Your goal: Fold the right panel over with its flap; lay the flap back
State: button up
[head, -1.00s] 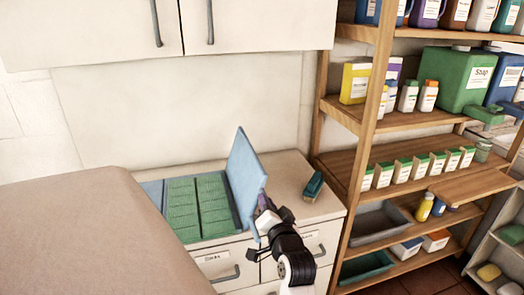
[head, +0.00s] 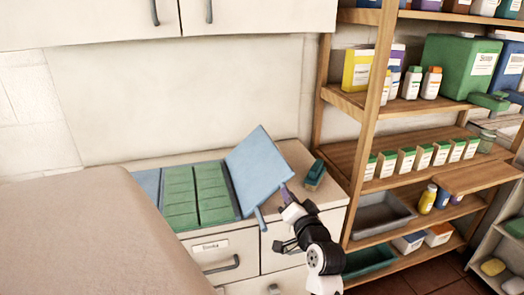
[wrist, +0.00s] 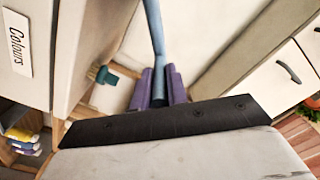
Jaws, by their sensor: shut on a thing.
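The right panel (head: 258,168) is a light blue board, raised and tilted to the right at the right side of the tray of green blocks (head: 197,197). A narrow blue strip (head: 261,220), perhaps the flap's end, shows below its lower front corner. My gripper (head: 286,194) is at the panel's right edge. In the wrist view its purple fingers (wrist: 158,88) are shut on the blue panel (wrist: 154,30), seen nearly edge-on. Which part the fingers grip, panel or flap, I cannot tell.
A wooden shelf (head: 360,100) with bottles and boxes stands close on the right. A beige surface (head: 80,240) fills the lower left. Wall cupboards hang above.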

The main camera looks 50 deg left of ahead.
jog(key=w+d+f+b, duration=0.1)
jog(key=w+f+b, duration=0.2)
jog(key=f+b, duration=0.6)
jog(key=shift+d+f, duration=0.15)
jog(key=shift+f, duration=0.65)
jog(key=o, duration=1.7)
jog(key=shift+o, duration=0.2)
jog(key=r+v, duration=0.2)
jog(key=v, duration=0.9)
jog(key=shift+p, duration=0.3)
